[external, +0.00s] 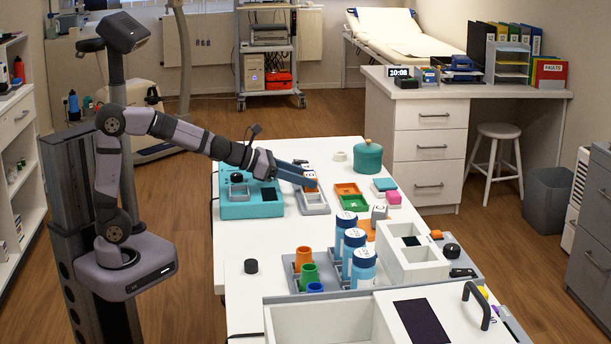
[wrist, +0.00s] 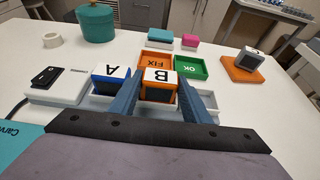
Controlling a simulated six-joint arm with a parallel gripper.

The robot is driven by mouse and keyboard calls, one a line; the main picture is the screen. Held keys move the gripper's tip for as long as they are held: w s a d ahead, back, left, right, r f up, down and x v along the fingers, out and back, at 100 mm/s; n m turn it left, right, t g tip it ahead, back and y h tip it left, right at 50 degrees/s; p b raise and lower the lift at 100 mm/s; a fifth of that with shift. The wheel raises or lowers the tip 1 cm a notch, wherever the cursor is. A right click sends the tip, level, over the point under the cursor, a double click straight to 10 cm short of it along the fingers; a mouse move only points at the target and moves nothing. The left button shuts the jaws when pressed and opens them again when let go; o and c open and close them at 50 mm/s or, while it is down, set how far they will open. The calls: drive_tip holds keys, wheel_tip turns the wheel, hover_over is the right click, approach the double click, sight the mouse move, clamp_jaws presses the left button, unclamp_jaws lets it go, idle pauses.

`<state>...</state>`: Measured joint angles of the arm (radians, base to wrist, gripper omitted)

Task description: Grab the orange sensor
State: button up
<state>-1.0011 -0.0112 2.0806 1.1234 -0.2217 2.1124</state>
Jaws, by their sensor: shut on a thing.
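The orange sensor (wrist: 158,93), a small block with a white top marked B, is between my gripper's (wrist: 160,86) two blue-grey fingers in the wrist view. The fingers are shut on its sides. A blue sensor marked A (wrist: 111,78) stands just left of it. Both are at a pale grey tray (wrist: 92,103); whether the orange one is clear of the tray, I cannot tell. In the external view my gripper (external: 306,178) reaches over this tray (external: 313,207), and the arm partly hides the sensors.
Behind are an orange FIX tray (wrist: 155,58) and a green OK tray (wrist: 190,67). A teal box (external: 252,203) stands left of the gripper in the external view. A teal canister (external: 368,158) is at the back. Blue-capped bottles (external: 345,222) stand nearer the camera.

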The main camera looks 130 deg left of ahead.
wheel_tip(320, 180, up, 28)
drive_tip(key=p, duration=2.3)
drive_tip(key=shift+f, duration=0.2)
